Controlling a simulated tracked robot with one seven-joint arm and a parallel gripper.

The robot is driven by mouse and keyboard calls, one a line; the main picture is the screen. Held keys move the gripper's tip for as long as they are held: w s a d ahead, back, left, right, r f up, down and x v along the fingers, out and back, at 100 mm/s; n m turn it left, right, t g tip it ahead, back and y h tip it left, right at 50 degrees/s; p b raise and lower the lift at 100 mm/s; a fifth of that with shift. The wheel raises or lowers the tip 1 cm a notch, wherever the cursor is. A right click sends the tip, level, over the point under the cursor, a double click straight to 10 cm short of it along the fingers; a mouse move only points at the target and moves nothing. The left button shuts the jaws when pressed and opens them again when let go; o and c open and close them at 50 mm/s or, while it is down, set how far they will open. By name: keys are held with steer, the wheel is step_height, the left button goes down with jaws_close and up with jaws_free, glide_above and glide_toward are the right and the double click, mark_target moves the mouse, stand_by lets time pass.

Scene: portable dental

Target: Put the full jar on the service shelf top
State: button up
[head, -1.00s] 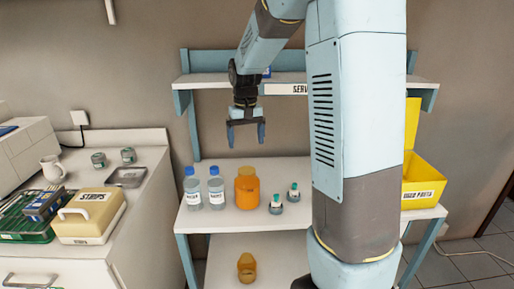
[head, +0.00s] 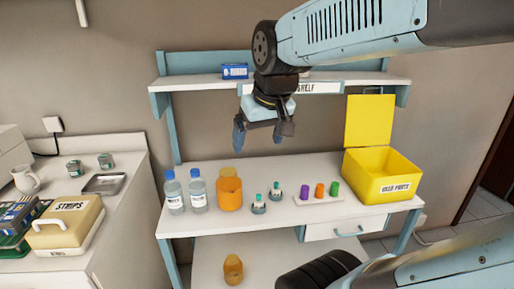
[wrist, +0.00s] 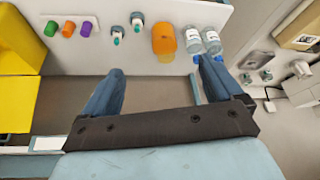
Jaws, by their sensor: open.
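An orange jar (head: 229,195) stands upright on the worktop, right of two clear bottles; a paler amber part shows just behind its top, and I cannot tell if it is a second jar. It also shows in the wrist view (wrist: 163,38). Another amber jar (head: 233,270) stands on the low board. I cannot tell how full each is. The service shelf top (head: 190,82) is the upper board with a "SHELF" label. My gripper (head: 260,135) is open and empty, pointing down in front of the shelf, above and slightly right of the worktop jar in the head view.
A blue box (head: 235,71) sits on the upper shelf. Clear bottles (head: 174,192), small capped vials (head: 275,192), a strip of coloured pieces (head: 319,191) and an open yellow bin (head: 385,177) line the worktop. A side counter with a "STRIPS" case (head: 65,222) is at left.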

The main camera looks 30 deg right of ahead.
steer(key=shift+t, duration=0.4)
steer(key=s, duration=0.1)
steer(key=s+a, duration=0.1)
steer(key=s, duration=0.2)
steer(key=shift+s+a+f, duration=0.15)
steer(key=shift+f, duration=0.1)
